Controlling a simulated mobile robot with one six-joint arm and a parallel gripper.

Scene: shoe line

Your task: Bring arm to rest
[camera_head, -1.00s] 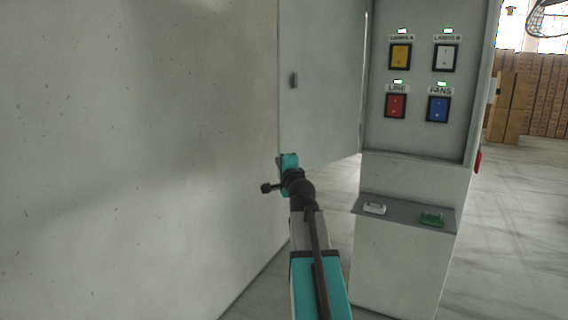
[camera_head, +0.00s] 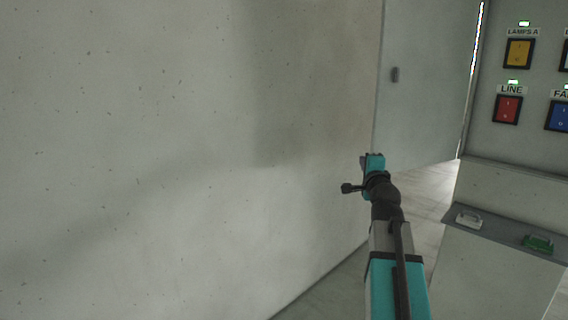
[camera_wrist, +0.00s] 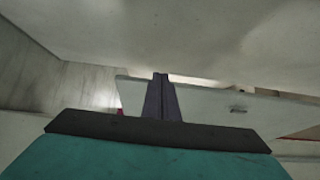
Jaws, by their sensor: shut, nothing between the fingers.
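My arm reaches up from the lower right of the head view, teal and grey with dark joints. My gripper (camera_wrist: 161,76) shows in the wrist view as two dark fingers pressed together, with nothing between them. In the head view the arm's end is in front of the cabinet's open door (camera_head: 425,90), beside the large pale wall. The gripper's fingertips are hard to make out there. I cannot tell the gap between the arm's end and the wall or door.
A switch cabinet (camera_head: 517,190) stands at the right, with a yellow switch (camera_head: 519,53), a red switch (camera_head: 508,110) and a blue switch (camera_head: 558,116). Its ledge (camera_head: 500,233) holds a white and a green piece. A pale wall (camera_head: 150,150) fills the left. Floor shows between wall and cabinet.

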